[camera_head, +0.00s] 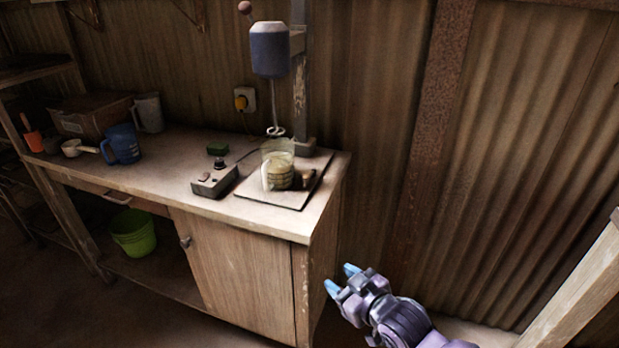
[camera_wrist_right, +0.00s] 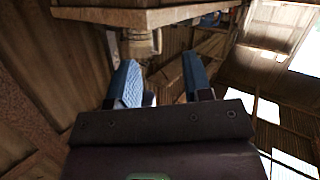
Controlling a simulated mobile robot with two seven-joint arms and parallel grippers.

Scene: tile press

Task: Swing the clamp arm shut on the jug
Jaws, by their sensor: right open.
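A clear jug (camera_head: 278,159) with pale contents stands upright on the base plate (camera_head: 271,200) of a stand mixer, below its whisk (camera_head: 275,131). A small dark part (camera_head: 304,179), possibly the clamp arm, sits on the plate close to the jug's right side. I cannot tell whether it touches the jug. My right gripper (camera_head: 342,279) is open and empty, low and to the right of the bench, well away from the jug. Its two blue fingers stand apart in the wrist view (camera_wrist_right: 163,84). My left gripper is not in view.
The bench (camera_head: 150,180) ends in a corner left of my right gripper. A wooden post (camera_head: 580,290) stands at lower right.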

